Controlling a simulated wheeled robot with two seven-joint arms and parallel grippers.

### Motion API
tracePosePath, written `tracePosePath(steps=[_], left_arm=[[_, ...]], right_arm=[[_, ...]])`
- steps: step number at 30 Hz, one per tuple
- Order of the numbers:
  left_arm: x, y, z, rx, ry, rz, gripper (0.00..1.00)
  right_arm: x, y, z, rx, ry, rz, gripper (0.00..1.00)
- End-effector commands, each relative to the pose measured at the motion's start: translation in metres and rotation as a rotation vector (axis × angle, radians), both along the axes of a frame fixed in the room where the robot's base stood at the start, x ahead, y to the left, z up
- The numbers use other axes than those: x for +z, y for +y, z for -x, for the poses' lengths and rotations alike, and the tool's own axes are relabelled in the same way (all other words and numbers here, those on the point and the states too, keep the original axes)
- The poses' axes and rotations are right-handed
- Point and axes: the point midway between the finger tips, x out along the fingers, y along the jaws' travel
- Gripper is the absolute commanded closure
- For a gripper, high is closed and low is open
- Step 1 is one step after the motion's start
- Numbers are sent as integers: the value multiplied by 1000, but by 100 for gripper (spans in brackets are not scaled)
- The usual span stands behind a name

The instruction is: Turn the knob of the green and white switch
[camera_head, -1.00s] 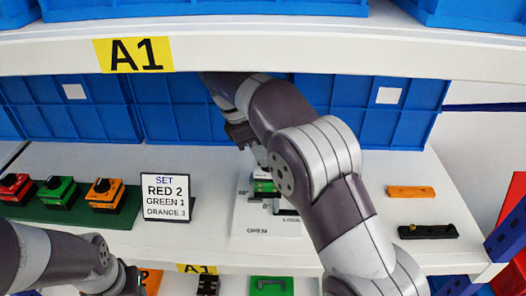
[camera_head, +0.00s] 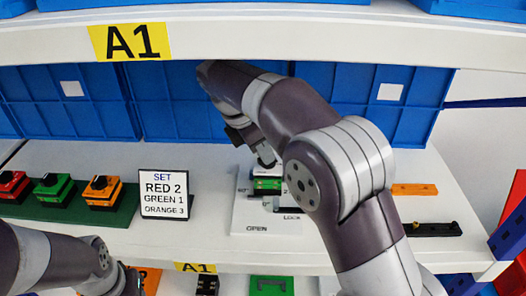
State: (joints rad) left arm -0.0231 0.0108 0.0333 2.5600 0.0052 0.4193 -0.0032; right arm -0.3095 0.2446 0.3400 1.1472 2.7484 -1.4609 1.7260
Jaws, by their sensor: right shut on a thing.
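The green and white switch (camera_head: 267,186) stands on a white plate (camera_head: 250,215) marked with degrees, OPEN and LOCK, on the shelf in the middle of the head view. My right gripper (camera_head: 266,160) points down onto the top of the switch and is shut on its knob. The knob itself is mostly hidden by the fingers, and my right arm covers the right part of the plate. My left gripper (camera_head: 132,283) is at the lower left, below the shelf's front edge, apart from the switch. Its fingers are too small and cut off to read.
A sign (camera_head: 164,194) reads RED 2, GREEN 1, ORANGE 3. Left of it, a red, a green and an orange switch (camera_head: 102,191) stand on a green base. Blue bins (camera_head: 65,105) line the back. The upper shelf (camera_head: 270,40) overhangs. Orange (camera_head: 414,190) and black (camera_head: 430,229) parts lie right.

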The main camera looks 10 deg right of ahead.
Motion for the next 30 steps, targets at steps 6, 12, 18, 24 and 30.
tracePosePath(steps=[6,12,18,24,30], left_arm=[[-7,0,0,0,0,0,57],[-8,0,0,0,0,0,57],[-6,0,0,0,0,0,57],[-3,0,0,0,0,0,57],[-1,0,0,0,0,0,57]], right_arm=[[0,-1,3,203,-1,0,100],[1,-2,5,389,-2,-1,100],[1,-3,6,559,-1,1,100],[2,-5,7,691,-2,0,100],[1,-5,8,780,0,0,100]])
